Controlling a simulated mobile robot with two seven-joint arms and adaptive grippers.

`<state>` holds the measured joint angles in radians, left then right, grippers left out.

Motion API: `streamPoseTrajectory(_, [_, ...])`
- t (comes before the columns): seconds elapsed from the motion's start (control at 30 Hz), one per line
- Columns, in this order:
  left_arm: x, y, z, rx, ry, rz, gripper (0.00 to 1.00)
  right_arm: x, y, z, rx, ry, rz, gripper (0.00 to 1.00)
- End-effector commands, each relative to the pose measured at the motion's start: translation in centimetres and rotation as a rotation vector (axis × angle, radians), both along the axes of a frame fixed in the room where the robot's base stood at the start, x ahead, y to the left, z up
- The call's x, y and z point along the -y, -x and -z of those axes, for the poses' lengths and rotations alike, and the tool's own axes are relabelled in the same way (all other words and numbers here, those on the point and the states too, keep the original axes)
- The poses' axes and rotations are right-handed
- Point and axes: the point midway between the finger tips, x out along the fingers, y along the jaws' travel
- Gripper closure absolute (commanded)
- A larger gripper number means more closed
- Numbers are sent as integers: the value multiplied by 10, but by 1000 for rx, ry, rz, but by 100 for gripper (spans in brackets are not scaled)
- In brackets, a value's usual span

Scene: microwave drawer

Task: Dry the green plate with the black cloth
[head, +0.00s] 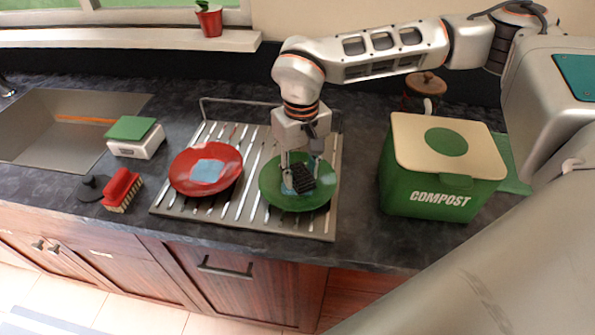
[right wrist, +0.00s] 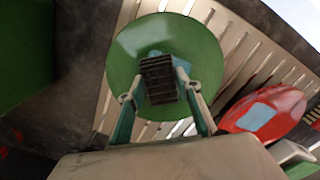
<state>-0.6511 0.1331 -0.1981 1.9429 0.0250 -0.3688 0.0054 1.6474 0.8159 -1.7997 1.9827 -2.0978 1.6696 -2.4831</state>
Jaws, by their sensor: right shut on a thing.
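The green plate (head: 287,201) lies on the right part of the drying rack, with a light blue patch (head: 287,187) partly showing at its middle. The black cloth (head: 303,178), a small dark checked block, is between the fingers of my right gripper (head: 300,176), over the plate's middle. In the right wrist view the gripper (right wrist: 160,85) is shut on the cloth (right wrist: 158,80), with the green plate (right wrist: 203,45) behind it. The cloth looks at or just above the plate; I cannot tell whether they touch. My left gripper is not in view.
The drying rack (head: 246,204) also holds a red plate (head: 185,165) with a light blue patch. A green compost bin (head: 430,195) stands on the right. A red brush (head: 122,188), a scale (head: 135,139) and the sink (head: 60,125) are on the left.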

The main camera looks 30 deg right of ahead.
Motion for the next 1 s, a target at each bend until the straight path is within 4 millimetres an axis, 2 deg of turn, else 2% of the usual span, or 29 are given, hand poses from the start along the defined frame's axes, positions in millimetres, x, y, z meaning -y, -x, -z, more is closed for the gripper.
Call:
streamPoseTrajectory(0.43, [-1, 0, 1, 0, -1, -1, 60, -16, 1, 3, -2, 0, -1, 83])
streamPoseTrajectory(0.83, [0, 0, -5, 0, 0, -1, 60, 0, 1, 3, -4, 3, 1, 83])
streamPoseTrajectory(1.0, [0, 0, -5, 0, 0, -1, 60, 0, 1, 4, -4, 3, 1, 83])
